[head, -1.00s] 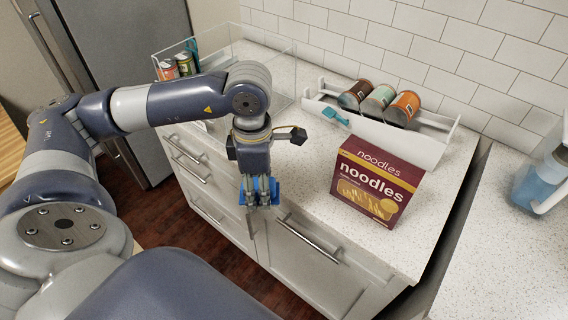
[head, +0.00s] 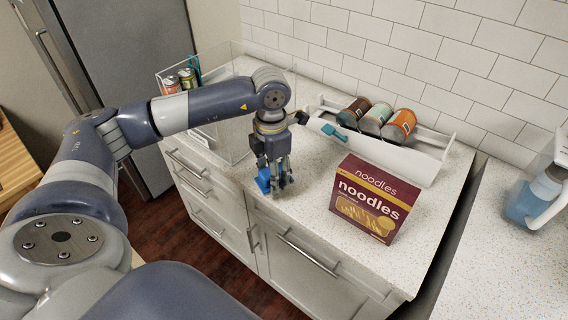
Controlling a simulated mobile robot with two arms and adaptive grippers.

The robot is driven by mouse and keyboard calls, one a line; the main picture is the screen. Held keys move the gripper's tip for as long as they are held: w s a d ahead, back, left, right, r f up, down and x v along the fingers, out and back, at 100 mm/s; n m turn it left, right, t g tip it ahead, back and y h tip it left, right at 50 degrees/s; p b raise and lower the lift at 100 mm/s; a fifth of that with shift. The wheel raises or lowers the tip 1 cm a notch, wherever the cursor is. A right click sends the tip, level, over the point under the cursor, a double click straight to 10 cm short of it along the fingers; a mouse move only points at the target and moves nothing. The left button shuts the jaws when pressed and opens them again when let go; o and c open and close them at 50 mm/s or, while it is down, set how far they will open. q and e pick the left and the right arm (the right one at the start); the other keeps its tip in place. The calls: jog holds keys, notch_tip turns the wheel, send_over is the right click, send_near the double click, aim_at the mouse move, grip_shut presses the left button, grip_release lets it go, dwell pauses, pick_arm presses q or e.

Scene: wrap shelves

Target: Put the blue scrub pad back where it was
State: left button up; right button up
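The blue scrub pad (head: 263,181) is at my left gripper (head: 278,184), over the front edge of the counter. It shows on the left side of the fingers, and they hide part of it. The fingers point down. I cannot tell whether they grip the pad or stand beside it, or whether the pad touches the counter. My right gripper is not in view.
A dark red noodles box (head: 375,199) stands on the counter (head: 310,165) to the right. Behind it, a white tray (head: 420,166) holds three cans and a teal tool. A clear bin (head: 225,140) with cans stands at the left. Counter between gripper and noodles box is clear.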

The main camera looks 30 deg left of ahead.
pick_arm(q)
jog(key=w, duration=0.2)
jog(key=w+p, duration=0.1)
jog(key=w, duration=0.2)
jog(key=shift+w+a+f, duration=0.2)
jog(key=shift+w+a, duration=0.1)
jog(key=shift+a, duration=0.1)
jog(key=shift+f+p, duration=1.2)
jog(key=shift+f, duration=0.6)
jog(key=shift+f, duration=0.1)
jog(key=shift+f+b, duration=0.15)
jog(key=shift+b, duration=0.2)
jog(key=o, duration=0.9)
jog(key=shift+o, duration=0.2)
